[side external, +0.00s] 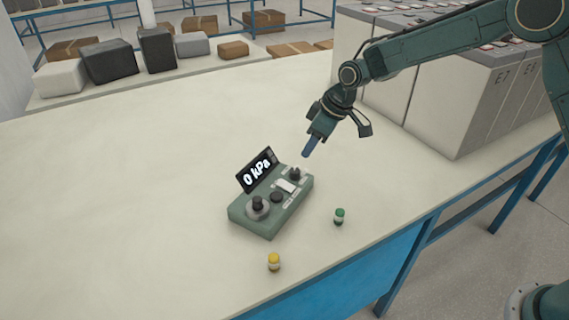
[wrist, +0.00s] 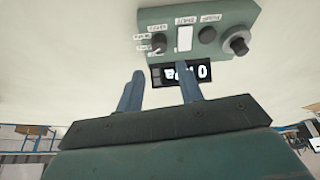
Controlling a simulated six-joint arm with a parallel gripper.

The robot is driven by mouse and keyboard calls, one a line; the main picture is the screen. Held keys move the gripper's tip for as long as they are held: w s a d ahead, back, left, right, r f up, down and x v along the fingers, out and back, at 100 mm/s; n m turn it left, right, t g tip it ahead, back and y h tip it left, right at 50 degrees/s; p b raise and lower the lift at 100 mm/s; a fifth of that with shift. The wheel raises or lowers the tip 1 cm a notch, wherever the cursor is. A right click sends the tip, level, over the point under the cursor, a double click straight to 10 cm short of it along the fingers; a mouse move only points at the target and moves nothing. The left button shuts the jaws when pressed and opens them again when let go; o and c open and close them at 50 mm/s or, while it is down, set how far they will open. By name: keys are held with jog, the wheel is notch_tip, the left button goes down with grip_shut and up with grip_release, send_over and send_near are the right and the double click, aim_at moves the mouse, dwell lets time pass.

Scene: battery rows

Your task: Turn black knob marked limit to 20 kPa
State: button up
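A green control box (side external: 268,222) sits on the table, and its upright display (side external: 257,170) reads 0 kPa. A small black knob (side external: 294,174) is at its far right end; in the wrist view this knob (wrist: 159,42) has small labels around it, too small to read surely. A larger black knob (side external: 257,204) on a grey disc is at the near left end. A low black button or knob (side external: 277,197) and a white plate (side external: 286,186) lie between them. My gripper (side external: 308,152) hangs above and behind the far end, apart from the box. In the wrist view its fingers (wrist: 160,92) are apart and empty.
A green-capped bottle (side external: 339,216) and a yellow-capped bottle (side external: 274,262) stand near the front table edge. Large grey battery blocks (side external: 440,110) stand at the right. Boxes (side external: 110,61) line a bench behind. The table (side external: 140,190) left of the box is clear.

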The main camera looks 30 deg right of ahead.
aim_at(295, 170)
jog(key=x, duration=1)
jog(key=c, duration=0.7)
